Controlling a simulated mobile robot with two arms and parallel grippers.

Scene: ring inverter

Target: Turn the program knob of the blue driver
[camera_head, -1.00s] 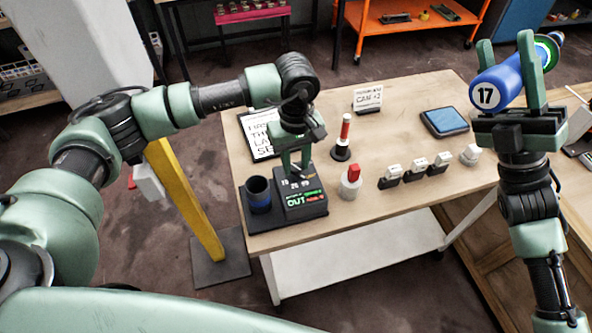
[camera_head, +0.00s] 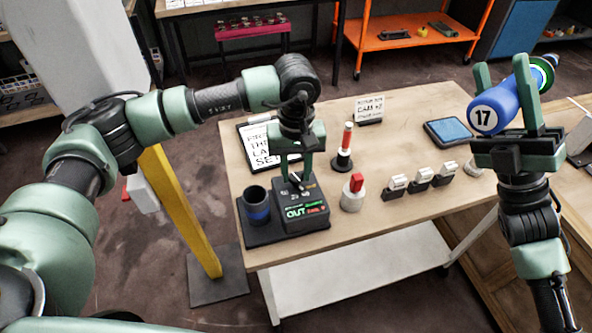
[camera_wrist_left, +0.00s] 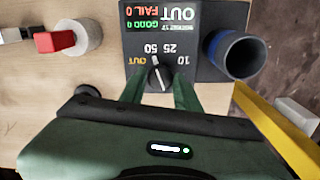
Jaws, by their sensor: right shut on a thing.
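The blue driver (camera_head: 493,105), marked 17 with a green and white ring at its far end, lies tilted between the raised fingers of my right gripper (camera_head: 508,97), which is shut on it. A dark station box (camera_head: 303,217) on the table has a lit display reading OUT. Its program knob (camera_wrist_left: 158,77), with a white pointer line, has the marks 10, 25, 50 and OUT around it. The pointer is toward the 50 and 25 side; the exact mark is unclear. My left gripper (camera_head: 295,178) is directly over the box, fingers apart on either side of the knob; contact cannot be told.
A dark blue cup (camera_head: 257,207) stands on the box's base, left of the display. A red-topped white button (camera_head: 353,193), a red and white lamp post (camera_head: 344,150), several small switches and a blue-screened tablet (camera_head: 448,131) occupy the table. A yellow post (camera_head: 182,210) stands left.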

